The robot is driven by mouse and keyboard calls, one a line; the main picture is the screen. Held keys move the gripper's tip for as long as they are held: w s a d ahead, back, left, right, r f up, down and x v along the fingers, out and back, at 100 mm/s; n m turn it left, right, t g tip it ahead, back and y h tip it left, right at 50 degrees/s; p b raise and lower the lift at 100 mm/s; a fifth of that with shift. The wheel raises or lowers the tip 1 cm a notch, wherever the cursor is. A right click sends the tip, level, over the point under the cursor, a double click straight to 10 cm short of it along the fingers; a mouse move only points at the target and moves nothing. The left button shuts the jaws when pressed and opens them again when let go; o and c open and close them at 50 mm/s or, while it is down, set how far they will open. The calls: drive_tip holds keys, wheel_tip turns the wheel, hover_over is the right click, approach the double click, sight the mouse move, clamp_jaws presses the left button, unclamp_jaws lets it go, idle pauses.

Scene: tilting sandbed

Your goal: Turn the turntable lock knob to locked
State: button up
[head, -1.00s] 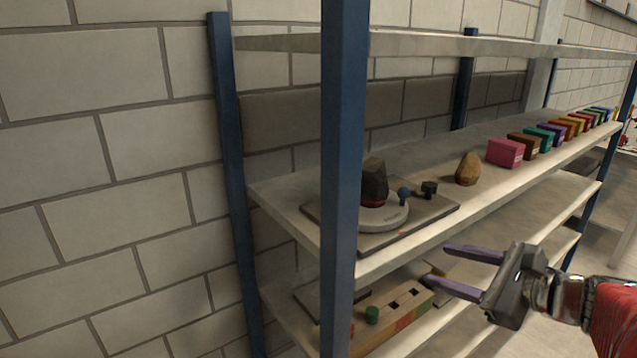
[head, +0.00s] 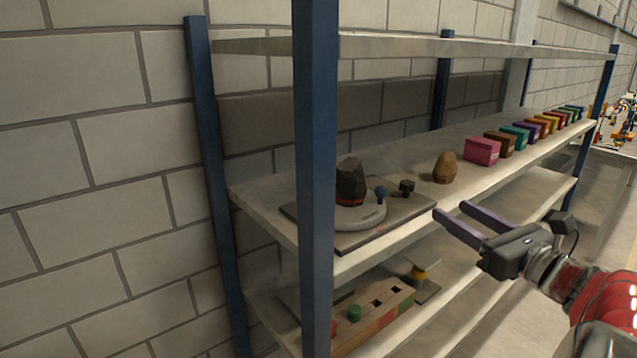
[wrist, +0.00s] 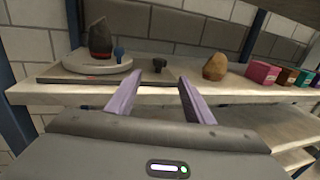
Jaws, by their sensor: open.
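The turntable (head: 362,219) is a pale round disc on a flat grey board (head: 385,232) on the middle shelf. A dark rock with a red band (head: 350,183) stands on it. A blue round-headed knob (head: 381,193) stands at the disc's right edge, and a small black knob (head: 406,187) sits on the board beyond it. Which one is the lock knob I cannot tell. Both also show in the wrist view, blue (wrist: 118,52) and black (wrist: 159,64). My gripper (head: 450,214) is open and empty, in front of the shelf edge, right of the board, touching neither knob.
A blue shelf post (head: 316,180) stands in front of the board's left side. A brown rock (head: 445,167) and a row of coloured boxes, nearest a pink one (head: 482,151), stand to the right. A wooden block with holes (head: 375,315) lies on the shelf below.

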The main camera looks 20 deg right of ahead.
sight(412, 186)
drive_tip(key=w, duration=0.4)
drive_tip(key=w+a, duration=0.1)
drive_tip(key=w, duration=0.8)
drive_tip(key=shift+a, duration=0.2)
drive_tip(key=shift+c, duration=0.3)
drive_tip(key=c, duration=1)
